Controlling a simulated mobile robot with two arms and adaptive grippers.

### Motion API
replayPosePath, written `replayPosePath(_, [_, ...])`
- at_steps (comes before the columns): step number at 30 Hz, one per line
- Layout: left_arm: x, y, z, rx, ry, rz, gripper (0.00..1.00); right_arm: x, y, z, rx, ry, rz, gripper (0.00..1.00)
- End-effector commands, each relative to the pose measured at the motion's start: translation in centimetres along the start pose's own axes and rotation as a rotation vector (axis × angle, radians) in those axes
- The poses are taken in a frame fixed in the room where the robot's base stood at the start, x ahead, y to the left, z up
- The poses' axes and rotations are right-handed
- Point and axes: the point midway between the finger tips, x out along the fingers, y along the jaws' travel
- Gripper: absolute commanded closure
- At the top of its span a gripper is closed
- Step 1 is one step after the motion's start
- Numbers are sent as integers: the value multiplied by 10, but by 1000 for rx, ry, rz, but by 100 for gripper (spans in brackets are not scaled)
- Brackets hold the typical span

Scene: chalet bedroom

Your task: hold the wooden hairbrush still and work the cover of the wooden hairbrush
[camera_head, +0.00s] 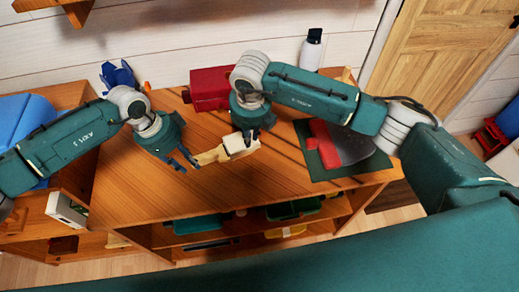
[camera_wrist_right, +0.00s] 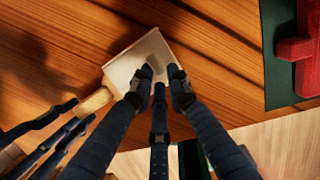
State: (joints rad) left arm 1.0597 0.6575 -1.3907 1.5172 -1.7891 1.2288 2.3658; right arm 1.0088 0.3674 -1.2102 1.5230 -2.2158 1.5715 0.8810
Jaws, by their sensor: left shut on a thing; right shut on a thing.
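The wooden hairbrush (camera_head: 208,157) is above the wooden top, its pale handle pointing left. Its pale cover (camera_head: 236,144) is at the right end. In the right wrist view the cover (camera_wrist_right: 135,63) is a cream block, with the round handle (camera_wrist_right: 95,103) coming out at its lower left. My left gripper (camera_head: 188,163) is shut on the handle. My right gripper (camera_head: 248,139) is shut on the cover; its fingertips (camera_wrist_right: 160,80) are close together there. The bristles are hidden.
A red box (camera_head: 209,88) stands behind the brush. A green mat (camera_head: 320,160) with a red and grey thing lies to the right. A white bottle (camera_head: 311,50) and a blue object (camera_head: 118,75) stand at the back. The wooden top (camera_head: 130,190) is clear in front.

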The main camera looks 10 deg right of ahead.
Motion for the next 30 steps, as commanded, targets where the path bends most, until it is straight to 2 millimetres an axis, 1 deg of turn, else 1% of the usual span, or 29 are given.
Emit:
replayPosePath(2, [1,2,-1,1,1,4,96,0,5,1,1,-4,2,99])
replayPosePath(3, [1,2,-1,1,1,4,96,0,4,1,2,-4,1,80])
replayPosePath(4, [1,2,-1,1,1,4,96,0,4,1,2,-4,1,74])
replayPosePath(5, [1,2,-1,1,1,4,96,0,4,1,2,-4,1,70])
replayPosePath(14, [1,1,0,1,0,3,96,-2,3,1,1,-2,1,70])
replayPosePath(17, [1,1,0,1,0,3,96,-12,3,1,0,-4,1,70])
replayPosePath(24, [1,1,0,0,0,2,96,-47,3,1,0,-4,0,70])
replayPosePath(27, [1,1,0,0,0,2,96,-56,3,0,-1,-2,0,70])
replayPosePath(30, [1,1,0,0,0,2,96,-60,3,0,0,-2,0,70])
